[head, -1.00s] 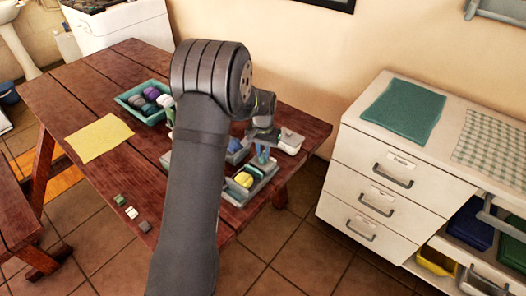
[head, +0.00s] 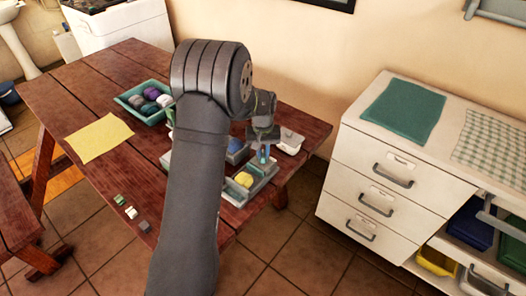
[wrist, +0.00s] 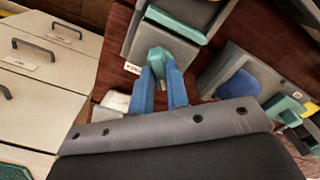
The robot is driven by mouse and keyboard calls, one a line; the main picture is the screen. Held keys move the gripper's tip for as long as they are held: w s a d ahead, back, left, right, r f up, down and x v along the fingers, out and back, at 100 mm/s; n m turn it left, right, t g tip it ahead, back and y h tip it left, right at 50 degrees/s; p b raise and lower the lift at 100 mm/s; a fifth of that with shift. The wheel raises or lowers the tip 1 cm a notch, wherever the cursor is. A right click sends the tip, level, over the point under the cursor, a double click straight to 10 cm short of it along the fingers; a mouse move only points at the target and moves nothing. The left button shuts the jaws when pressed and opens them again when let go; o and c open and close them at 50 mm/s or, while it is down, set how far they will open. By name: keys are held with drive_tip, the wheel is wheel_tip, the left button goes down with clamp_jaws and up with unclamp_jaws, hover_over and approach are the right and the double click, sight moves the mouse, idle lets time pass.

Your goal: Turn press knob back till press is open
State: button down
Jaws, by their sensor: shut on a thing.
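The press (head: 236,194) is a grey frame at the near right end of the wooden table, with a yellow rounded piece (head: 243,179) in it. In the wrist view its grey body (wrist: 200,14) and a teal jaw plate (wrist: 174,24) show at the top. The press knob (wrist: 158,55) is teal and sits just below the plate. My gripper (wrist: 161,75) has its blue fingers on either side of the knob, shut on it. In the head view my gripper (head: 264,155) is at the right end of the press. My arm hides part of the table.
A second grey press holds a blue piece (wrist: 240,85). A white container (head: 289,141) stands close behind my gripper. A teal tray (head: 130,97) of coloured pieces, a yellow cloth (head: 99,137) and small blocks (head: 131,212) lie left. A white drawer cabinet (head: 345,170) stands right.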

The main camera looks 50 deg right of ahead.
sight(263, 154)
drive_tip(key=c, duration=1.4)
unclamp_jaws()
wheel_tip(263, 154, up, 18)
drive_tip(key=shift+f, duration=0.25)
drive_tip(key=shift+f, duration=0.1)
wheel_tip(263, 154, down, 17)
drive_tip(key=shift+f, duration=0.2)
drive_tip(key=shift+r, duration=0.15)
